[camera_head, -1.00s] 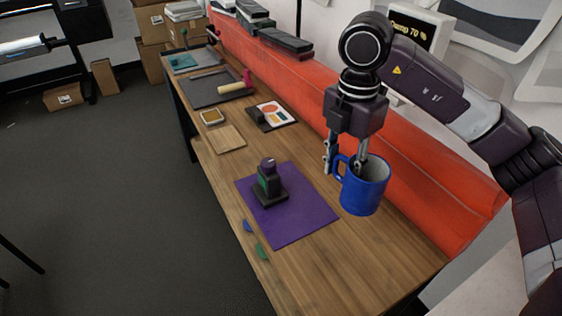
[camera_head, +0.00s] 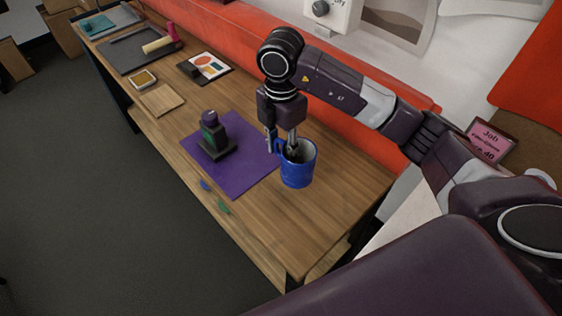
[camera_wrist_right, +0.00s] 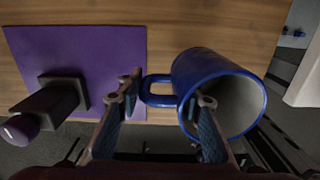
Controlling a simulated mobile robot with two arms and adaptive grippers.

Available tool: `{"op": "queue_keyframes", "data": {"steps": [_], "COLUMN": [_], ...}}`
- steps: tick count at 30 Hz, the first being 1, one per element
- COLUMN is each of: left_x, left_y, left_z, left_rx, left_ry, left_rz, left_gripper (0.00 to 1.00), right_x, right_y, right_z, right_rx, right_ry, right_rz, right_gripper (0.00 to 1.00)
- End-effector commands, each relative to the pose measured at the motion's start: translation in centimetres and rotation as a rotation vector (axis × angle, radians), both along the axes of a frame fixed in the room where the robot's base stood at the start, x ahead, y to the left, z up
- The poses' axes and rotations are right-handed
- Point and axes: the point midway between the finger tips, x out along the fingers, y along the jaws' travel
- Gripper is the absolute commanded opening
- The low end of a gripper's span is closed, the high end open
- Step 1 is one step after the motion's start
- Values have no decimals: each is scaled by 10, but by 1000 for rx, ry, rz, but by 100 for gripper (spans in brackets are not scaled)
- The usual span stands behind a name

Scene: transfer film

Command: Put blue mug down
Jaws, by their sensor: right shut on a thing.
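The blue mug (camera_head: 299,174) is upright over the right part of the wooden table, right of the purple mat (camera_head: 240,177). My right gripper (camera_head: 281,151) is shut on the mug from above at its handle side. In the right wrist view, the mug (camera_wrist_right: 195,70) has its handle between the fingers of my right gripper (camera_wrist_right: 165,96), one finger at the rim opening and one outside. I cannot tell whether the mug's base touches the table. My left gripper is not in view.
A dark stamp-like object (camera_head: 215,138) stands on the purple mat. A wooden square (camera_head: 162,100), a small tray (camera_head: 142,79) and a printed card (camera_head: 206,65) lie farther left. An orange-red panel (camera_head: 230,50) runs along the back. Bare table (camera_head: 330,205) lies right of the mug.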

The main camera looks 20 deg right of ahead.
Motion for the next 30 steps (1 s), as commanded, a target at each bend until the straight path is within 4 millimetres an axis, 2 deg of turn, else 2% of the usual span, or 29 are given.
{"op": "queue_keyframes", "data": {"steps": [7, 12, 15, 26, 27, 30], "left_x": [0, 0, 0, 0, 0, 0], "left_y": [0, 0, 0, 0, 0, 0], "left_z": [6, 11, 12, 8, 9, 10], "left_rx": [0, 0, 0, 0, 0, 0], "left_ry": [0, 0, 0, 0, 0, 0], "left_rz": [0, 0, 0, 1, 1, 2], "left_gripper": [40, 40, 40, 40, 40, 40], "right_x": [0, 0, 1, 1, 1, 1], "right_y": [0, 0, 0, 0, 0, 0], "right_z": [-21, -47, -55, -61, -60, -60], "right_rx": [1, 1, 2, 1, 1, 1], "right_ry": [0, 1, -2, -3, -2, -2], "right_rz": [0, -1, 1, 1, 1, 1], "right_gripper": [0, 0, 0, 0, 38, 49]}}
